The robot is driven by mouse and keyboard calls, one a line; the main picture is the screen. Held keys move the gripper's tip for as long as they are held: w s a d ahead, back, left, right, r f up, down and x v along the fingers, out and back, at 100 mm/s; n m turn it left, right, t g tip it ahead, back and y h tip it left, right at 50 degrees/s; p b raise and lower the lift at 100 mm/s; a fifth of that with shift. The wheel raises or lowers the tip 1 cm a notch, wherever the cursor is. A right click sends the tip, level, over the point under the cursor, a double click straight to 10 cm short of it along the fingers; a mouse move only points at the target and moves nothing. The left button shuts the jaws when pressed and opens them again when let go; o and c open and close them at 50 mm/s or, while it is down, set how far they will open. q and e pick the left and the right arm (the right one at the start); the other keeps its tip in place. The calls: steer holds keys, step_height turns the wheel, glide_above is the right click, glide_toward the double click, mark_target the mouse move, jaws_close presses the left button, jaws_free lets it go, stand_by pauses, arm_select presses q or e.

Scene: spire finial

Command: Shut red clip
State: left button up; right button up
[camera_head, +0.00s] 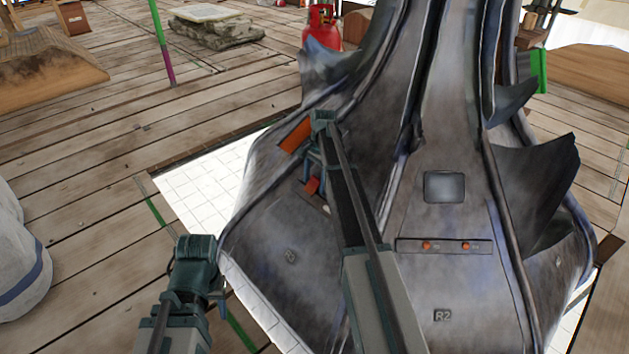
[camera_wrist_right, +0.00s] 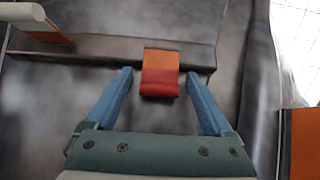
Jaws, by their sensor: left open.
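The red clip (camera_wrist_right: 160,74) shows in the right wrist view as an orange and red tab on a dark metal bar (camera_wrist_right: 110,50). In the head view a small red patch (camera_head: 312,186), likely the same clip, shows on the left face of the dark spire. My right gripper (camera_wrist_right: 160,90) is open, with one blue finger on each side of the clip and gaps between. In the head view my right arm hides much of this area. My left gripper (camera_head: 222,306) is mostly hidden behind its own wrist, low at the left, apart from the spire.
The spire (camera_head: 450,130) has a small grey window, a strip with orange knobs (camera_head: 445,246) and jutting dark fins. An orange plate (camera_head: 296,135) lies on its left edge. White tiles (camera_head: 205,180) and plank flooring (camera_head: 90,170) lie left. A red gas cylinder (camera_head: 321,28) stands behind.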

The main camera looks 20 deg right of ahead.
step_height(320, 180, up, 14)
steer(key=d+p, duration=0.2)
steer(key=p, duration=1.1)
steer(key=shift+w+f+p, duration=0.15)
steer(key=shift+w+p, duration=0.2)
